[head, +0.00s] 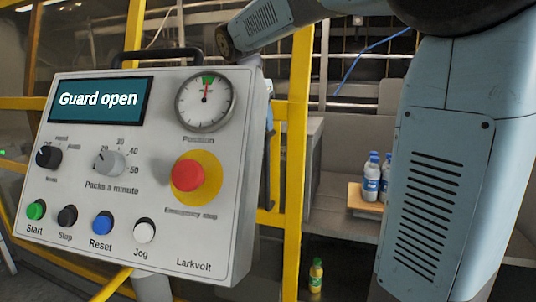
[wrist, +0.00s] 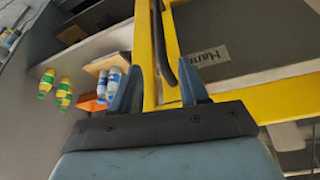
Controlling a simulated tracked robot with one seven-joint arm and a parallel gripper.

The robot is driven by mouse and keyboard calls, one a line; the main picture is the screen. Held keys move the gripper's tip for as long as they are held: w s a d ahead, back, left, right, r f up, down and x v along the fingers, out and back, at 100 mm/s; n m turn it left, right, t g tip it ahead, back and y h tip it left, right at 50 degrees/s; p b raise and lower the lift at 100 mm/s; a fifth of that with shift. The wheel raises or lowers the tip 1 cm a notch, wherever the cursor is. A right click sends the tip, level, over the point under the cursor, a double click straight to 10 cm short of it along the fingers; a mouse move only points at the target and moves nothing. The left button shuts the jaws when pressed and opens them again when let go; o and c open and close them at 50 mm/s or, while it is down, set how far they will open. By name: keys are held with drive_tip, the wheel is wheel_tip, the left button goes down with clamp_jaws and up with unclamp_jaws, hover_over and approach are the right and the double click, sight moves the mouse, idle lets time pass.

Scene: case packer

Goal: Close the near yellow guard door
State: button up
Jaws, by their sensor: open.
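The yellow guard door frame shows in the head view (head: 297,130) as an upright just right of the control panel. In the wrist view, yellow uprights (wrist: 145,40) run up from a yellow cross bar (wrist: 290,98). A dark bar like a handle (wrist: 159,45) lies along them. My gripper (wrist: 162,66) is open, its two blue fingers on either side of the yellow upright and the dark bar. I cannot tell whether they touch. In the head view the gripper is mostly hidden behind the panel.
The control panel (head: 150,180) stands close in front, its screen (head: 100,100) reading "Guard open". White-and-blue bottles (head: 371,178) stand on a wooden board (head: 356,200) at the right. A yellow-green bottle (head: 316,275) stands lower down. A grey panel (wrist: 245,30) carries a partly visible label.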

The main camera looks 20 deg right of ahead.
sight(266, 147)
drive_tip(key=x, duration=1.1)
drive_tip(key=shift+f, duration=0.15)
clamp_jaws()
